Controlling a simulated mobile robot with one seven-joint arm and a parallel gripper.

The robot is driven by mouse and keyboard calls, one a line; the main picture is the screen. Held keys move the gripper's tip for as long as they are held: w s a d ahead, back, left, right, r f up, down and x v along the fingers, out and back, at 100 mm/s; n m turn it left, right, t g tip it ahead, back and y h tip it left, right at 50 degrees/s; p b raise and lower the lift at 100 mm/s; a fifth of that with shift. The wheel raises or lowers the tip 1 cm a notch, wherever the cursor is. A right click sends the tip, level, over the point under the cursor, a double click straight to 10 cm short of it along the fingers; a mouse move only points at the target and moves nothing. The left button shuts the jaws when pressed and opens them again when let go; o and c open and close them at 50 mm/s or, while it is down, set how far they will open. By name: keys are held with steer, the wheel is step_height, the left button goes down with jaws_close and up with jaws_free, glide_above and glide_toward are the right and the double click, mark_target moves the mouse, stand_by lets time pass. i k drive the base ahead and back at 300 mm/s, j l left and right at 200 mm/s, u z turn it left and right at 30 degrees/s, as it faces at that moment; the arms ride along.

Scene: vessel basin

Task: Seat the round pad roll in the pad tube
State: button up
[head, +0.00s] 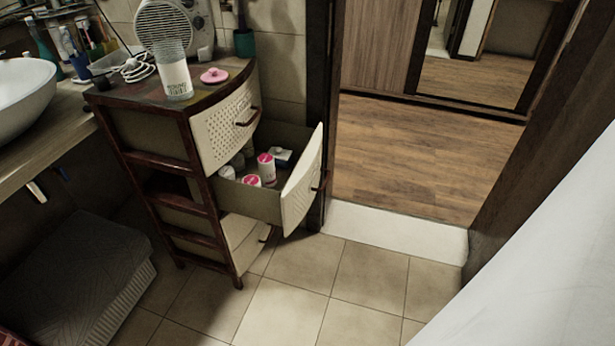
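A clear upright tube with printed white markings low on its side, which looks like the pad tube (177,80), stands on top of the drawer cabinet near its front edge. A round pink lid (214,76) lies to the right of it, apart from it. I cannot make out a separate round pad roll. Whether anything sits inside the tube is unclear, because a pale fan shows behind it. My gripper is not in view.
The cabinet's middle drawer (299,186) is pulled open and holds several white containers, some pink-topped (266,166). A fan (168,24) and coiled white cable (135,68) crowd the cabinet top. A basin (22,92) is left. Tiled floor (290,310) in front is clear.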

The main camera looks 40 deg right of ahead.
mark_target(169, 55)
steer(key=i+z, duration=0.65)
steer(key=z, duration=0.15)
